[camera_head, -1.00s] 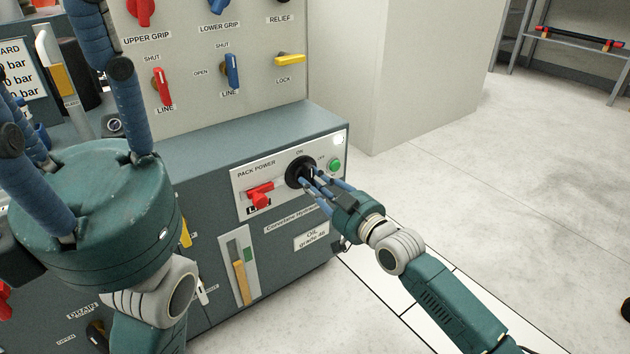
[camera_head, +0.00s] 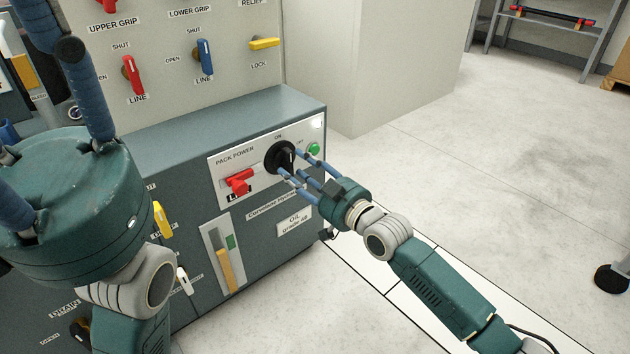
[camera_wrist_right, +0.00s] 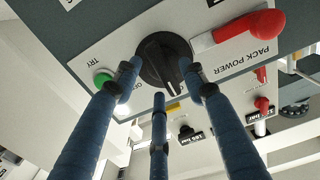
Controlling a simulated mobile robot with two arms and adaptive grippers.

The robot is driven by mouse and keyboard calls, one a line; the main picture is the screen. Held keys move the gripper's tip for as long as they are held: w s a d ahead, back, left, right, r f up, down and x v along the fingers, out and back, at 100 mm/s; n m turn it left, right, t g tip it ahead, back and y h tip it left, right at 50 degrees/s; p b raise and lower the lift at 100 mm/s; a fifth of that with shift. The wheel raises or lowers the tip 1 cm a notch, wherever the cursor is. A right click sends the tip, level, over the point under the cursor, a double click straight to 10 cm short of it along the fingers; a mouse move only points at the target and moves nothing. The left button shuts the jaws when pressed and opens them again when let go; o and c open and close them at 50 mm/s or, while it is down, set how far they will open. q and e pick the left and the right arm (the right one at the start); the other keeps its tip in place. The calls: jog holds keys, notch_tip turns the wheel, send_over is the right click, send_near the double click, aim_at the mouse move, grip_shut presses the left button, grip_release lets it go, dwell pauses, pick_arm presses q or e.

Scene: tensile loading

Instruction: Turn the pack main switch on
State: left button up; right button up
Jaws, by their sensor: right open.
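The pack main switch is a round black rotary knob (camera_head: 279,158) on the white PACK POWER plate (camera_head: 222,174). ON is printed above it and OFF to its upper right. In the right wrist view the knob (camera_wrist_right: 160,62) has a pale line that appears to point toward the ON side. My right gripper (camera_head: 294,174) is open, its blue fingers spread just in front of the knob's lower right. No finger is clearly closed on it. My left gripper (camera_head: 60,90) is close to the camera at the left, its fingertips partly out of frame.
A red handle (camera_head: 238,182) sits left of the knob and a green button (camera_head: 314,149) right of it. Red, blue and yellow valve levers (camera_head: 205,57) are on the upright panel above.

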jog(key=v, duration=1)
jog(key=shift+s, duration=0.15)
